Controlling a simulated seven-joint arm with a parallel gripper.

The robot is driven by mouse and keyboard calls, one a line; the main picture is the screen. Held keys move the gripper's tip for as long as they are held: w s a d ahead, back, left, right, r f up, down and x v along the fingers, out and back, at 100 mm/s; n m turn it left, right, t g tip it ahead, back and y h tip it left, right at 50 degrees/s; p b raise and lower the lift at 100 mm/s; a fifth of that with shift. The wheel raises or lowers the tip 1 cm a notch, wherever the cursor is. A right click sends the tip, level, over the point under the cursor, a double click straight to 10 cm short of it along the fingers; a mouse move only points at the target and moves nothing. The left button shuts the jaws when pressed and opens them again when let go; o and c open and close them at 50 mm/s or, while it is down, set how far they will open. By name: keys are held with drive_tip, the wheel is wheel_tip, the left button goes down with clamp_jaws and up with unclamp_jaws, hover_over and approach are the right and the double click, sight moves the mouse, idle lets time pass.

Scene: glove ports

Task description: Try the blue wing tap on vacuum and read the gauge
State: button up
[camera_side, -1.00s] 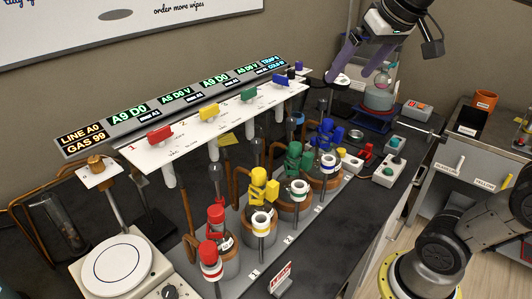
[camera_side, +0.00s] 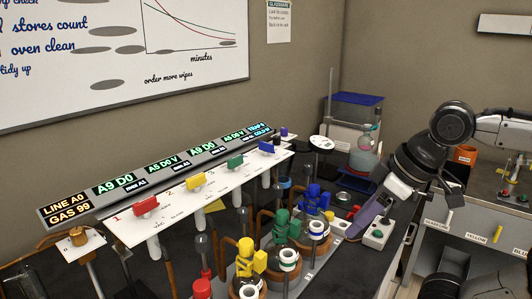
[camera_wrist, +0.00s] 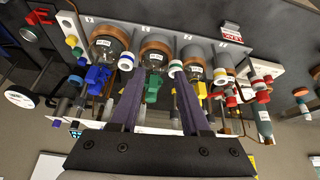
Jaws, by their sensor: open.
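The blue wing tap (camera_side: 267,147) is the far one in the row on the white panel (camera_side: 120,226), beyond the red, yellow and green taps. Its handle looks flat; its exact setting is too small to tell. The display strip (camera_side: 160,165) above shows lit readouts; the one nearest the blue tap seems to read A5 D0 V. My gripper (camera_side: 355,230), with purple fingers, hangs right of the panel near the bench front, apart from the tap. The wrist view shows its fingers (camera_wrist: 157,90) open with nothing held, in front of the flasks.
Flasks with blue (camera_side: 312,197), green (camera_side: 281,224) and yellow (camera_side: 250,258) valves stand in front of the panel. A round-bottom flask (camera_side: 364,158) stands behind my gripper. A box with a green button (camera_side: 378,234) lies close to the fingers.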

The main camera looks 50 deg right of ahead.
drive_tip(key=w+d+r, duration=0.3)
drive_tip(key=w+r, duration=1)
drive_tip(key=r, duration=0.4)
drive_tip(key=m+g, duration=0.1)
hover_over(266, 143)
drive_tip(key=s, duration=0.6)
drive_tip(key=f, duration=0.1)
drive_tip(key=x, duration=1.3)
drive_tip(key=shift+w+d+f, duration=0.1)
drive_tip(key=shift+w+d, duration=0.05)
drive_tip(key=shift+w, duration=0.15)
clamp_jaws()
